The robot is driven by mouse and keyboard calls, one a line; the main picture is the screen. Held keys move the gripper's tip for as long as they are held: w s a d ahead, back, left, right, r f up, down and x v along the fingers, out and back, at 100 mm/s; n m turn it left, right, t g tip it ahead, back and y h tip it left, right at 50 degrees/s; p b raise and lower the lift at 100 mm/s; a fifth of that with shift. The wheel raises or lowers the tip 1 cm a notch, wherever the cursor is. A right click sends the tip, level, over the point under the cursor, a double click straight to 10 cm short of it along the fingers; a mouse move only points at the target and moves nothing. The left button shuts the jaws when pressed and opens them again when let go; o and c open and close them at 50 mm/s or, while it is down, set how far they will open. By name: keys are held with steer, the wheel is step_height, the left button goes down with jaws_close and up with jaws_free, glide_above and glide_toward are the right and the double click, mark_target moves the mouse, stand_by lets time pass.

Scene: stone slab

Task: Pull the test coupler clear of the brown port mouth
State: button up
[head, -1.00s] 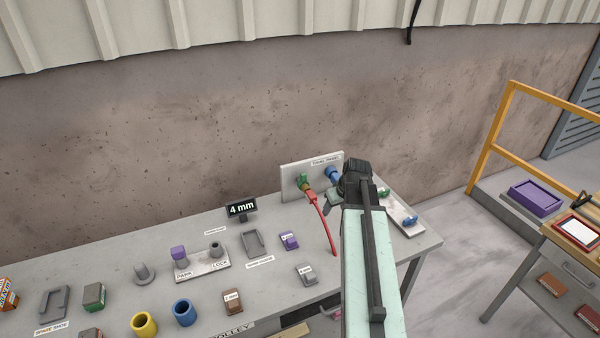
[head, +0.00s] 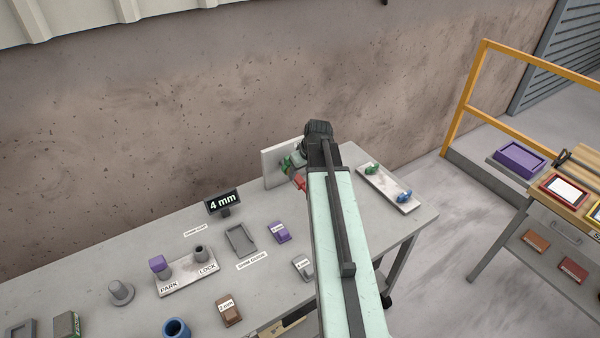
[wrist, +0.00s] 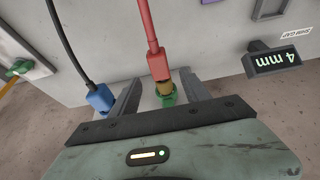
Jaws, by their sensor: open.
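The red coupler (wrist: 157,62), with a red hose, appears to be the test coupler. In the wrist view it lines up with a brown band (wrist: 160,86), which looks like the port mouth, above a green collar (wrist: 168,98). The coupler seems to meet the brown part. My gripper (wrist: 160,78) is open, its fingers on either side of the coupler and port, with gaps visible.
A blue connector (wrist: 99,97) on a black cable sits just outside the left finger in the wrist view. The tray (head: 376,184) with green and blue pieces lies right of my arm. A "4 mm" display (head: 223,202) stands to the left. A yellow railing (head: 466,95) is further right.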

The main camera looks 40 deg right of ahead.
mark_target(299, 178)
steer(key=b+x, duration=0.3)
steer(key=x, duration=0.2)
steer(key=shift+f+b, duration=0.2)
steer(key=shift+b, duration=0.2)
steer(key=shift+s+r, duration=0.1)
steer(key=shift+r, duration=0.05)
jaws_close()
steer(key=shift+s, duration=0.1)
steer(key=shift+s+a, duration=0.2)
steer(key=shift+s, duration=1.7)
